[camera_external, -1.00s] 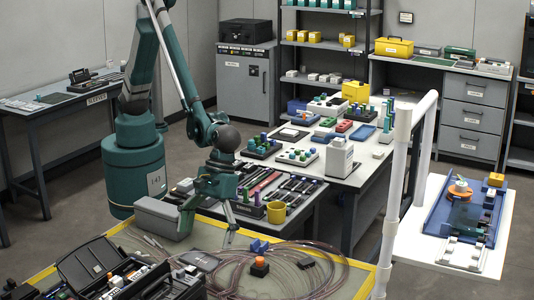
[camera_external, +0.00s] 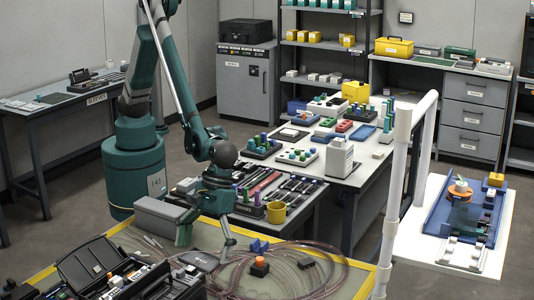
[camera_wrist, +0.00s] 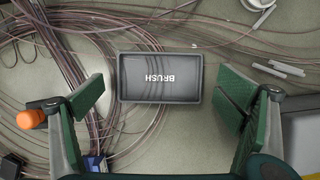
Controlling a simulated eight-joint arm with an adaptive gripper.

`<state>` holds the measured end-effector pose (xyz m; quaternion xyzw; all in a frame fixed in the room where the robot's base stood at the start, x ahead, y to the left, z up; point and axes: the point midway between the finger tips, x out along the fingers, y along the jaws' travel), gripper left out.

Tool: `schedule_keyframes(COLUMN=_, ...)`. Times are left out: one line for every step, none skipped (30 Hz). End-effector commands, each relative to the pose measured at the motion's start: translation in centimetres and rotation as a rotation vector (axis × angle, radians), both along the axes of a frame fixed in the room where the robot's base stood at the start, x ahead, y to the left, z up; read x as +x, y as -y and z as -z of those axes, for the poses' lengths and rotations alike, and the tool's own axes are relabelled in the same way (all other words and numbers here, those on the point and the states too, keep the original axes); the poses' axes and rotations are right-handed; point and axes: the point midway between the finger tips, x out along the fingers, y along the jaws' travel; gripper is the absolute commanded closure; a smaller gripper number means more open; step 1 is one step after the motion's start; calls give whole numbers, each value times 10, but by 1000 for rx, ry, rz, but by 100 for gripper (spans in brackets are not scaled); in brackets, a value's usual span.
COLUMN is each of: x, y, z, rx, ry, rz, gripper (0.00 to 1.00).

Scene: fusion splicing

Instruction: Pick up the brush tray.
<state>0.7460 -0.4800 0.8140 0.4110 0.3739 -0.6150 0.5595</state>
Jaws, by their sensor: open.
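The brush tray (camera_wrist: 160,77) is a shallow dark grey rectangular tray with the word BRUSH inside it, upside down in the wrist view. It lies flat on the bench mat, and in the external view the tray (camera_external: 200,261) sits below my gripper (camera_external: 206,244). In the wrist view my gripper (camera_wrist: 160,98) is open, with one green-padded finger left of the tray and the other right of it. Both fingers look apart from the tray, and nothing is between them except the view of it. The exact height above it is hard to tell.
Coiled clear tubing (camera_wrist: 65,75) runs around and beneath the tray. An orange-topped black block (camera_external: 260,266) and a small blue piece (camera_external: 259,246) lie to its right in the external view. An open black case (camera_external: 95,262) stands left, and a grey box (camera_external: 160,215) behind.

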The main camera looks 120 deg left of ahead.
Motion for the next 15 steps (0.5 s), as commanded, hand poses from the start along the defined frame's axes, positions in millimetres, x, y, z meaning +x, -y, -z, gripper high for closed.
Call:
schedule_keyframes(x=0, y=0, z=0, rx=0, ry=0, rz=0, gripper=8)
schedule_keyframes(x=0, y=0, z=0, rx=0, ry=0, rz=0, gripper=12)
schedule_keyframes(x=0, y=0, z=0, rx=0, ry=0, rz=0, gripper=17)
schedule_keyframes(x=0, y=0, z=0, rx=0, ry=0, rz=0, gripper=21)
schedule_keyframes(x=0, y=0, z=0, rx=0, ry=0, rz=0, gripper=25)
schedule_keyframes(x=0, y=0, z=0, rx=0, ry=0, rz=0, gripper=30)
schedule_keyframes(x=0, y=0, z=0, rx=0, ry=0, rz=0, gripper=34)
schedule_keyframes(x=0, y=0, z=0, rx=0, ry=0, rz=0, gripper=38)
schedule_keyframes(x=0, y=0, z=0, rx=0, ry=0, rz=0, gripper=38)
schedule_keyframes(x=0, y=0, z=0, rx=0, ry=0, rz=0, gripper=38)
schedule_keyframes(x=0, y=0, z=0, rx=0, ry=0, rz=0, gripper=38)
schedule_keyframes(x=0, y=0, z=0, rx=0, ry=0, rz=0, gripper=38)
schedule_keyframes(x=0, y=0, z=0, rx=0, ry=0, rz=0, gripper=38)
schedule_keyframes(x=0, y=0, z=0, rx=0, ry=0, rz=0, gripper=38)
schedule_keyframes(x=0, y=0, z=0, rx=0, ry=0, rz=0, gripper=38)
